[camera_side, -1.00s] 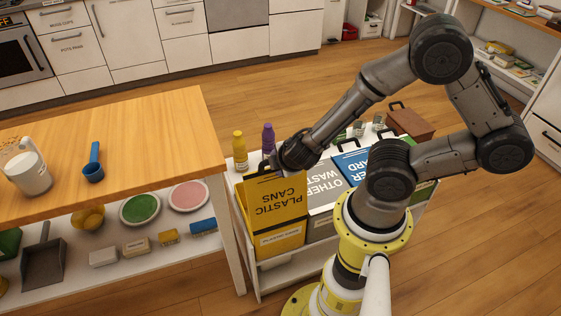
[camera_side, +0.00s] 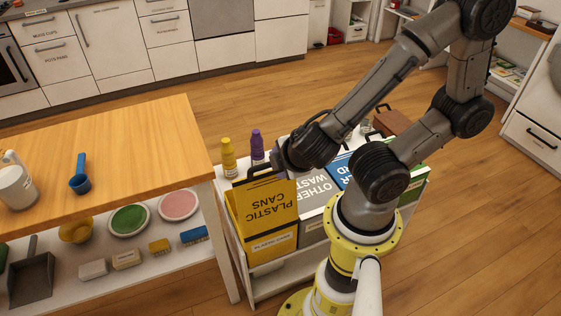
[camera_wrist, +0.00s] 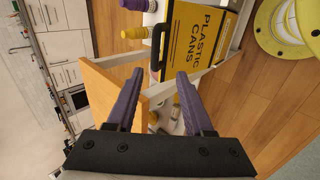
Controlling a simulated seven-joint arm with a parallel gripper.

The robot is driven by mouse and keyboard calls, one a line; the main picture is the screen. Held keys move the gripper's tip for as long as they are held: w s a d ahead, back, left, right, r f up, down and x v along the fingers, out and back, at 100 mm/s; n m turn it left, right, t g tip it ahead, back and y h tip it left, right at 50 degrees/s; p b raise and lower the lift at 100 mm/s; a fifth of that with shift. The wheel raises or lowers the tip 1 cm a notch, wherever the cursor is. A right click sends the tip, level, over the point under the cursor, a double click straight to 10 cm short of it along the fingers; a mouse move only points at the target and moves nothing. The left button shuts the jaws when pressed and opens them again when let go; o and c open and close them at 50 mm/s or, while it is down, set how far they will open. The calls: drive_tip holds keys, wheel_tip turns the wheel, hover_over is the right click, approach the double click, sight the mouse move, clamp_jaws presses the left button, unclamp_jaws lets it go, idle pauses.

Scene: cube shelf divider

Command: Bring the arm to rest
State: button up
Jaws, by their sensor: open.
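My gripper (camera_wrist: 155,102) shows in the wrist view with its two purple fingers apart and nothing between them. I cannot tell how far the fingers are above the bin.
A yellow bottle (camera_side: 228,158) and a purple bottle (camera_side: 257,146) stand behind the yellow bin. A grey bin (camera_side: 313,205) and a blue bin (camera_side: 341,170) stand to its right. A wooden table (camera_side: 120,150) holds a blue scoop (camera_side: 80,180) and a white jug (camera_side: 15,188).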

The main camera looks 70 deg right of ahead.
drive_tip(key=shift+s+a+r, duration=0.2)
drive_tip(key=shift+s+r, duration=0.05)
drive_tip(key=shift+r, duration=0.05)
idle(0.4)
drive_tip(key=s+d+r+m+g, duration=0.2)
drive_tip(key=d+r+m, duration=0.2)
drive_tip(key=r+m, duration=0.3)
drive_tip(key=s+a+r+m+t+y, duration=0.1)
drive_tip(key=a+r+m+y, duration=0.1)
drive_tip(key=a+r+y, duration=0.3)
drive_tip(key=shift+s+a+r+t+y, duration=0.4)
drive_tip(key=shift+a+r, duration=0.05)
drive_tip(key=shift+r, duration=0.3)
